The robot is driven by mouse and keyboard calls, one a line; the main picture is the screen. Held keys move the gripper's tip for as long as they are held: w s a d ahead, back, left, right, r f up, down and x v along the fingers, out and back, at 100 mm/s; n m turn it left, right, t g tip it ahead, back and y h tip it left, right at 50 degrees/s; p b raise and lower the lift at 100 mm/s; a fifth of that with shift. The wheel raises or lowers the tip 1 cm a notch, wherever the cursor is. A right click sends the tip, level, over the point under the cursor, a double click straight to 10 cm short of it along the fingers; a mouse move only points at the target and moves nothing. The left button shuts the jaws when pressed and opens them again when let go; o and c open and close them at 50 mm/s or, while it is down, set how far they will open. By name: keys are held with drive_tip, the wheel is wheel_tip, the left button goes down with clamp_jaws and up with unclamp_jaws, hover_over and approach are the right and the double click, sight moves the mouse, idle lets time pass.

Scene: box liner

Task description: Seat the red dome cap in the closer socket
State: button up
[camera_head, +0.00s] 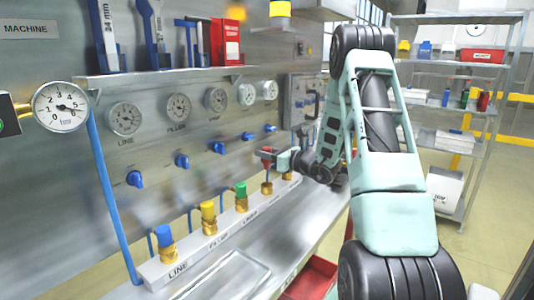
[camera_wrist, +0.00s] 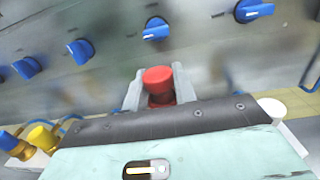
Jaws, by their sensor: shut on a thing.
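The red dome cap (camera_head: 265,152) is held between the fingers of my gripper (camera_head: 270,156), above the row of brass sockets. In the wrist view the red cap (camera_wrist: 158,82) sits between both grey fingertips (camera_wrist: 157,88). The closer open-looking brass socket (camera_head: 267,187) stands below the held cap, with a visible gap between them. A farther fitting (camera_head: 288,175) is small and partly hidden. In the wrist view the gripper body hides the space under the cap.
Blue (camera_head: 164,236), yellow (camera_head: 208,210) and green (camera_head: 241,190) caps sit on brass fittings along the pale rail (camera_head: 190,262). The steel panel with blue knobs (camera_head: 182,161) and gauges rises behind. A shelf (camera_head: 160,75) overhangs. A red bin (camera_head: 312,280) is below.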

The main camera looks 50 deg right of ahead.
sight(267, 169)
drive_tip(key=shift+f+b, duration=2.15)
drive_tip(key=shift+f, duration=1.15)
drive_tip(key=shift+f+b, duration=0.8)
drive_tip(key=shift+f, duration=0.15)
drive_tip(key=o, duration=1)
drive_tip(key=shift+s, duration=0.1)
drive_tip(key=s, duration=0.5)
drive_tip(key=s+d+b, duration=0.1)
drive_tip(key=s, duration=0.5)
drive_tip(key=s+d+b, duration=0.1)
drive_tip(key=s, duration=0.5)
